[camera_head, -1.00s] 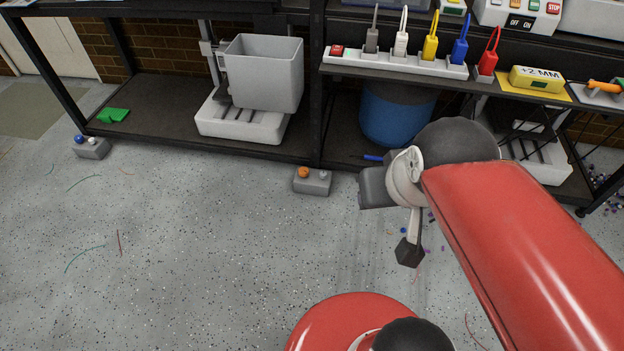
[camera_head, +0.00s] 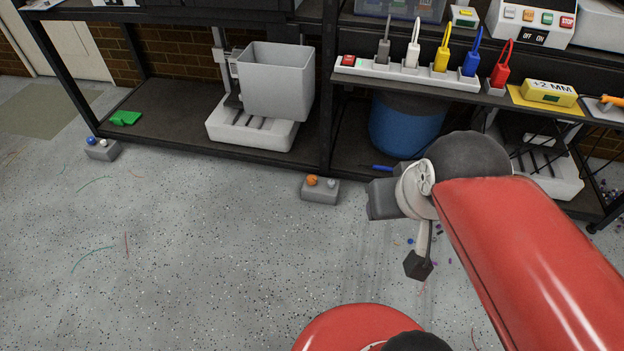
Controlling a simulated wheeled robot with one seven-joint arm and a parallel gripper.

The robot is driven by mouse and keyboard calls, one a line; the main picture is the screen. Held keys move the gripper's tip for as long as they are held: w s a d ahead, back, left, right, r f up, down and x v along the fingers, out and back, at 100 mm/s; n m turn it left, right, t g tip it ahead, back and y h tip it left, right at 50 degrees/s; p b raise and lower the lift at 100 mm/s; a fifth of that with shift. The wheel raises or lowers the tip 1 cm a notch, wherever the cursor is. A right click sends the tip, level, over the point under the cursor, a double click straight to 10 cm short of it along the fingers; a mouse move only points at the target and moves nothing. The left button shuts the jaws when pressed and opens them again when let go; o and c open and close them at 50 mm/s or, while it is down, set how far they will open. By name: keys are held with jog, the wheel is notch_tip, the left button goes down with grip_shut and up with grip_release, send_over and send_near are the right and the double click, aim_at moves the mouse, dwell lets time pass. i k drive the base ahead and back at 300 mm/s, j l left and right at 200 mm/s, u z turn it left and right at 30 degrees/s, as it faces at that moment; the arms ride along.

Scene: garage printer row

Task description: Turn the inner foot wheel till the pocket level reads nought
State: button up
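A grey foot block with an orange knob and a small silver knob (camera_head: 320,190) stands on the floor at the middle leg of the rack. A similar block with a blue knob (camera_head: 101,148) stands at the left leg. Which is the inner foot is not labelled; the orange one is nearer the middle. A yellow level (camera_head: 549,92) on the right shelf reads "+2 MM". My gripper (camera_head: 418,265) hangs over the floor, right of the orange-knobbed block and apart from it. Its fingers are too unclear to tell open from shut.
A blue drum (camera_head: 405,128) stands under the right shelf. A power strip (camera_head: 405,71) with coloured plugs runs above.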

aim_at(311, 179)
jog(key=i+l+z, duration=0.15)
jog(key=l+z, duration=0.2)
jog(key=i+l+z, duration=0.15)
jog(key=z, duration=0.25)
jog(key=i+l+z, duration=0.2)
jog(key=z, duration=0.15)
jog(key=l, duration=0.1)
